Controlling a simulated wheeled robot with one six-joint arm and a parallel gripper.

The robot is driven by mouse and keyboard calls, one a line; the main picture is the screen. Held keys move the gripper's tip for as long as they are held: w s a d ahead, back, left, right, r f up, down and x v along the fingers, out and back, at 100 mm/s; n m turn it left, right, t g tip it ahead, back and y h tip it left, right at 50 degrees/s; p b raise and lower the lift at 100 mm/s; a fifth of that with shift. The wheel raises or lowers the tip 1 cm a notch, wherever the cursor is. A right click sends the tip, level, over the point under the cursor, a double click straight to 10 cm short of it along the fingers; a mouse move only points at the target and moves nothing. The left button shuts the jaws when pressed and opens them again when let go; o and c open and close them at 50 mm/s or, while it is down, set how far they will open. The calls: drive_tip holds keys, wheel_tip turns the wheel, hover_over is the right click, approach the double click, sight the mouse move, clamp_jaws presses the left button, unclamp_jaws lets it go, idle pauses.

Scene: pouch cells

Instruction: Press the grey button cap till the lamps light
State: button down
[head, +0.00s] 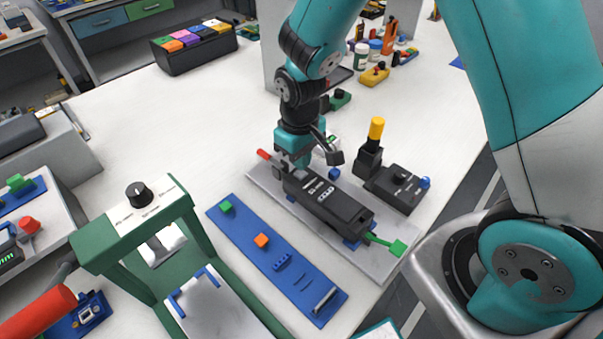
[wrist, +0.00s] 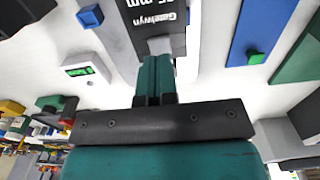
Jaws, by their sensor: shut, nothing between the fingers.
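A black device (head: 328,200) lies on a long light-grey plate (head: 376,262), with a red-tipped part at its far end and a green tab at its near end. In the wrist view the black device (wrist: 155,16) carries white lettering and a grey button cap (wrist: 160,45) at its end. My gripper (head: 289,164) is over the device's far end; in the wrist view its teal fingers (wrist: 155,62) are together, with their tips at the cap. I cannot tell whether they touch it. I make out no lit lamp on the device.
A small white box with a green display (wrist: 86,70) stands beside the plate. A black block with a yellow-topped post (head: 375,130) is right of the device. A blue strip (head: 294,286) and a green frame (head: 97,254) are to the left.

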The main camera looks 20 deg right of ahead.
sight(300, 173)
drive_tip(key=shift+f+b, duration=0.9)
drive_tip(key=shift+f, duration=0.4)
idle(0.8)
drive_tip(key=shift+r, duration=0.1)
wheel_tip(300, 173, up, 6)
drive_tip(key=p, duration=0.5)
drive_tip(key=shift+p, duration=0.3)
idle(0.4)
drive_tip(key=s+a+r+n+y, duration=0.1)
drive_tip(key=s+a+r+y, duration=0.1)
drive_tip(key=s+r, duration=0.7)
drive_tip(key=s+a+r+n+y, duration=0.1)
drive_tip(key=s+a+r+y, duration=0.1)
drive_tip(key=s+r, duration=0.8)
wheel_tip(300, 173, up, 2)
drive_tip(key=shift+a+r+n, duration=0.1)
drive_tip(key=shift+a+n, duration=0.05)
drive_tip(key=shift+n, duration=0.15)
idle(0.6)
